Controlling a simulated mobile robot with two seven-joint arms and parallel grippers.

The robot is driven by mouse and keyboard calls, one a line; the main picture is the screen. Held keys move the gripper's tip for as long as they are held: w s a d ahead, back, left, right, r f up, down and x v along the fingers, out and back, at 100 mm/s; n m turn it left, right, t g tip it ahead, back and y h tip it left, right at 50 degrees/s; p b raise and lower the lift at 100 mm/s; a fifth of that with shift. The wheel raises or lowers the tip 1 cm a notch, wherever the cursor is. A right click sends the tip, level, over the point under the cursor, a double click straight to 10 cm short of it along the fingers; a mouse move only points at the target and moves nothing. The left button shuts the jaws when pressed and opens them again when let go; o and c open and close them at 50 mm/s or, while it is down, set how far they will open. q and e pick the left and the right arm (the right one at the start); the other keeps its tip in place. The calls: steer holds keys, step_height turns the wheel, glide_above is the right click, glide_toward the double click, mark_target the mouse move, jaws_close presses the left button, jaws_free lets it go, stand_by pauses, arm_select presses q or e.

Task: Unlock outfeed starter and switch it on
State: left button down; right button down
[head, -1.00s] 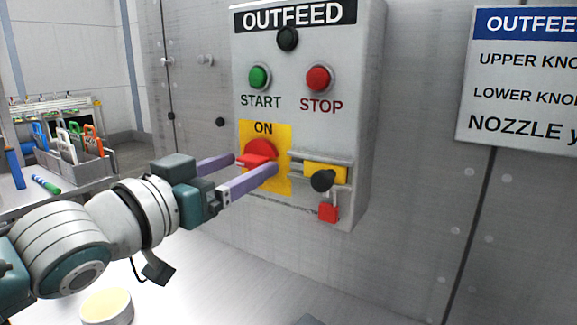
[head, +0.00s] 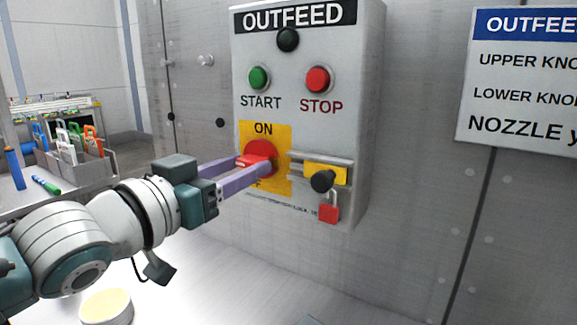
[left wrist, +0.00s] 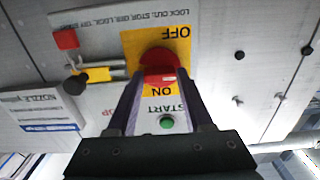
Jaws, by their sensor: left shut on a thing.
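The grey OUTFEED starter box (head: 360,120) is on the metal wall. Its red rotary handle (head: 259,149) sits on a yellow plate (head: 283,184) marked ON above; the lower label is mostly hidden by a finger. My left gripper (head: 255,164) is shut on the handle's grip, one finger on each side. The left wrist view shows the handle (left wrist: 156,62) upside down, with OFF readable. Right of the plate is a slide with a yellow block (head: 340,174) and black knob (head: 322,181). A red padlock (head: 328,213) hangs below it. My right gripper is out of view.
Above the handle are a green START button (head: 259,77), a red STOP button (head: 319,79) and a dark round lamp (head: 288,39). A sign (head: 520,80) hangs at right. A bench with a grey caddy (head: 85,165) stands at left.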

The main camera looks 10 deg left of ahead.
arm_select(q)
steer(key=shift+m, duration=0.4)
steer(key=m, duration=0.3)
steer(key=shift+m+p, duration=0.35)
steer(key=shift+m, duration=0.05)
steer(key=m, duration=0.4)
steer(key=shift+m, duration=0.3)
steer(key=m, duration=0.8)
steer(key=shift+m, duration=0.3)
steer(key=shift+c, duration=1.5)
jaws_free()
